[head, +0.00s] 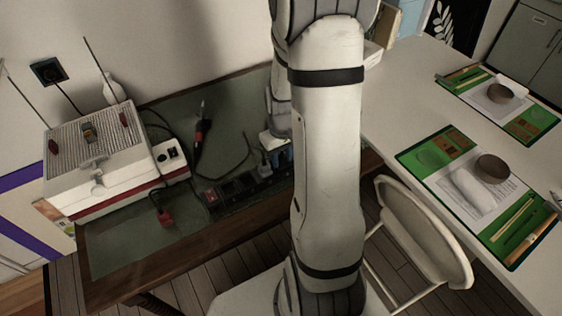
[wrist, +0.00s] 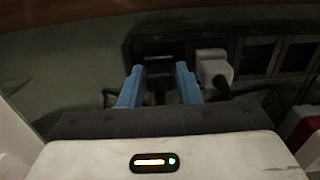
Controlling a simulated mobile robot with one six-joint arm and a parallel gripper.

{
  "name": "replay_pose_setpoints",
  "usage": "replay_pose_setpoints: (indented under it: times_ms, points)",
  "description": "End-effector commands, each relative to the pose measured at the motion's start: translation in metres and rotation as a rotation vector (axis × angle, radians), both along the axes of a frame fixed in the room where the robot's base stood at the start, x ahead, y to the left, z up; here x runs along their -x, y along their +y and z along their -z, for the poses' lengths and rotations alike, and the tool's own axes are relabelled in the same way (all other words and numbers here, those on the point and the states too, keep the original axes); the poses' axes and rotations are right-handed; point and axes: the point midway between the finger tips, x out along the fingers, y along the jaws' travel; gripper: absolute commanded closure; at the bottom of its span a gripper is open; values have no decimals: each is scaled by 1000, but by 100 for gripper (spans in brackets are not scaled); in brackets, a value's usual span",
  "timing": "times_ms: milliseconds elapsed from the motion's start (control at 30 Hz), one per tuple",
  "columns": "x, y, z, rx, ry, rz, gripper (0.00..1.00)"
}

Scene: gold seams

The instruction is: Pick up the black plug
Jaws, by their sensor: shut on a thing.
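The black plug (wrist: 158,82) shows between the blue fingers of my gripper (wrist: 159,72) in the wrist view. The fingers are shut on it, one on each side. It is at the left end of the dark power strip (wrist: 250,52); I cannot tell whether it is still seated in a socket. In the head view the strip (head: 233,190) lies on the green-topped workbench.
A white plug (wrist: 213,68) sits in the strip just right of my gripper. A white box with a grille (head: 100,150), a red plug (head: 165,217) and a soldering iron (head: 201,130) are on the workbench (head: 125,245). A chair (head: 425,235) and a white table stand at the right.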

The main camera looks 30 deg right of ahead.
Motion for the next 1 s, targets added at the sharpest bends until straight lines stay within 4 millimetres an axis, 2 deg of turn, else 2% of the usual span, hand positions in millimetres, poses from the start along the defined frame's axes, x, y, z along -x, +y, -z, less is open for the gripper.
replay_pose_setpoints:
  times_ms: [100, 333, 433, 800, 1000]
  points:
    - [0, 0, 0, 0, -1, 0, 100]
    - [0, 0, -1, 1, -1, -1, 100]
    - [-1, 0, -7, 1, -4, -1, 100]
    - [-1, 0, -77, 2, -6, -2, 100]
    - [-1, 1, -100, 1, -2, -2, 100]
